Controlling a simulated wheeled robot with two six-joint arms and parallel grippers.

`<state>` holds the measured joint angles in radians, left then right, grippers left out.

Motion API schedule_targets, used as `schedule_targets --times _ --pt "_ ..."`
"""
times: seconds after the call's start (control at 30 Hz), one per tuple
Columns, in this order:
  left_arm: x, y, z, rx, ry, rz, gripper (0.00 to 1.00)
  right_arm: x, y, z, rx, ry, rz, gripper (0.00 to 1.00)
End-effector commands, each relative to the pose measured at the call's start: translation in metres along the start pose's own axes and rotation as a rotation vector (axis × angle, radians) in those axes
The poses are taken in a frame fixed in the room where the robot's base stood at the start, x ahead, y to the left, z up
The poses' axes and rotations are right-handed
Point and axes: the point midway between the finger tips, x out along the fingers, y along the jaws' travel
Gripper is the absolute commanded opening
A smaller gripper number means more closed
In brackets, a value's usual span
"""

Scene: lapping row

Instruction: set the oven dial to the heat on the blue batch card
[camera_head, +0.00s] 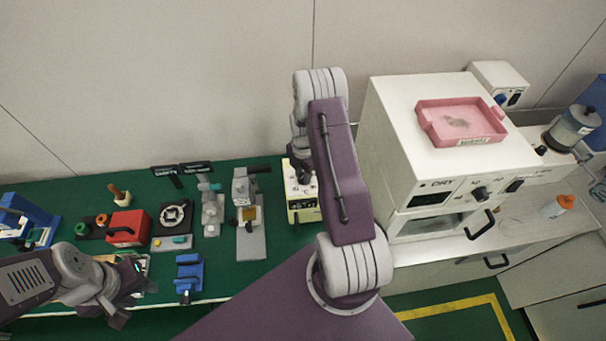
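The oven (381,157) is a large white box on the right-hand bench, marked DRY on its front. Below that mark are a dark display (432,198), a dark dial (480,194) and another dark knob (515,185). The dial's setting is too small to read. I cannot make out a blue batch card. My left gripper (132,300) is over the green bench at lower left, its fingers apart with nothing seen between them. My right gripper (301,168) is mostly hidden behind its own arm, over a cream device and left of the oven.
A pink tray (432,133) sits on the oven. The green bench (225,277) holds a red box (128,228), a blue stand (189,272), a microscope-like device (250,245) and the cream device (304,205). An orange-capped bottle (556,208) stands right of the oven.

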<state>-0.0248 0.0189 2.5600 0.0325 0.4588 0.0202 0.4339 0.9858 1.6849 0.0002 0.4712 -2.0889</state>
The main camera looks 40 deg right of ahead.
Motion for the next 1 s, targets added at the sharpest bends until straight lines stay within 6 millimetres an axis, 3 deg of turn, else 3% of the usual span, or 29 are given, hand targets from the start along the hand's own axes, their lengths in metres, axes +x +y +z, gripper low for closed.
schedule_targets --times 0.37,1.0 --pt "0.004 0.0 0.001 0.0 0.0 0.0 0.36 0.0 0.0 0.001 0.085 -0.001 0.001 0.0" --pt "0.023 -0.001 0.002 0.0 0.0 0.0 0.36 0.0 0.002 0.001 0.655 -0.001 0.004 0.0"
